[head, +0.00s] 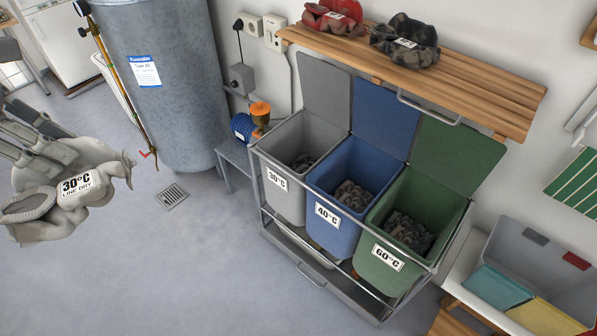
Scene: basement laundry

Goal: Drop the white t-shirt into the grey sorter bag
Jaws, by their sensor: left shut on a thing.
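The white t-shirt (93,199) is a crumpled bundle with a tag reading 30°C LINE DRY, at the left of the head view. My left gripper (40,150) is shut on its upper part, and the bundle hangs above the floor. The fingertips are partly lost against the cloth. The grey sorter bag (284,197), labelled 30°C, is the leftmost of three in a metal frame. Its lid (324,86) stands open, and some dark cloth lies inside. The t-shirt is well to the left of the bag, apart from it. My right gripper is out of view.
The blue 40°C bag (326,230) and green 60°C bag (375,262) stand beside the grey one, lids open. A wooden shelf (470,88) above holds red and camouflage bundles. A grey tank (170,95) and small side table (233,153) stand behind. Floor between t-shirt and sorter is clear.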

